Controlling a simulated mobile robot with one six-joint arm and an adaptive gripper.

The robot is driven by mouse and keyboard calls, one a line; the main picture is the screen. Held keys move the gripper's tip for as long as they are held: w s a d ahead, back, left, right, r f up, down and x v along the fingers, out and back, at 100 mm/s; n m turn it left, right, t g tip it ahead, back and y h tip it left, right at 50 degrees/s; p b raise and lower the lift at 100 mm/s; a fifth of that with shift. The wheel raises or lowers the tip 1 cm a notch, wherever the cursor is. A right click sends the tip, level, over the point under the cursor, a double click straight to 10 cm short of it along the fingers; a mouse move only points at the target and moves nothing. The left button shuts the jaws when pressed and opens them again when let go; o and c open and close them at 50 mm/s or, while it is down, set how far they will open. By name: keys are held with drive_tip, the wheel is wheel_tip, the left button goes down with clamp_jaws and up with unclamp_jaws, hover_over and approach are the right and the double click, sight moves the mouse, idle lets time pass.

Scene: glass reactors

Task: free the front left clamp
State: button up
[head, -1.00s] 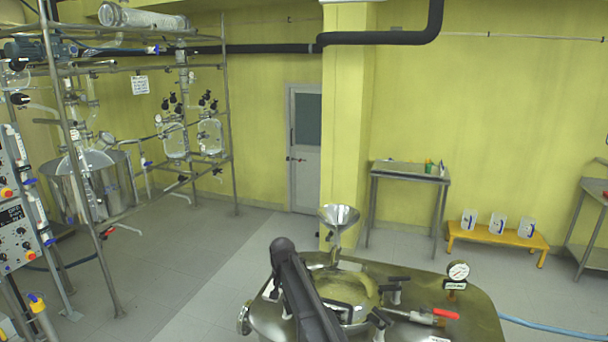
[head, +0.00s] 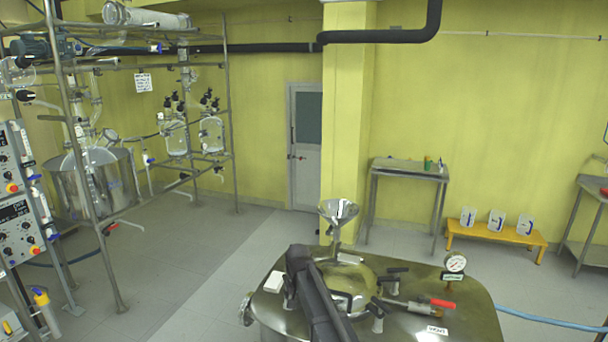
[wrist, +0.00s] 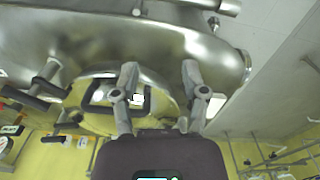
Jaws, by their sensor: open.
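The steel vessel (head: 465,300) stands in front of me with a domed round lid (head: 350,280). Clamps with black handles sit around the lid; one clamp (head: 378,315) shows at its near right and another (head: 393,284) at its right. My arm crosses the lid's left side in the head view and hides that part, so I cannot make out the front left clamp there. In the wrist view my gripper (wrist: 160,95) is open over the vessel, its fingers apart. Nothing is held.
A funnel (head: 338,212) rises behind the lid. A pressure gauge (head: 455,263) and a red-handled valve (head: 443,303) stand at the vessel's right. A pipe frame with glass reactors (head: 90,190) is at the left. The floor between is clear.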

drive_tip(key=s+d+f+b, duration=0.4)
drive_tip(key=s+d, duration=0.5)
drive_tip(key=s, duration=0.2)
drive_tip(key=s+d+f+n+b, duration=0.1)
drive_tip(key=s+d+f+b, duration=0.3)
drive_tip(key=s+d, duration=0.5)
drive_tip(key=shift+s+d+f+n, duration=0.25)
drive_tip(key=shift+s+d+n, duration=0.1)
drive_tip(key=shift+s, duration=0.85)
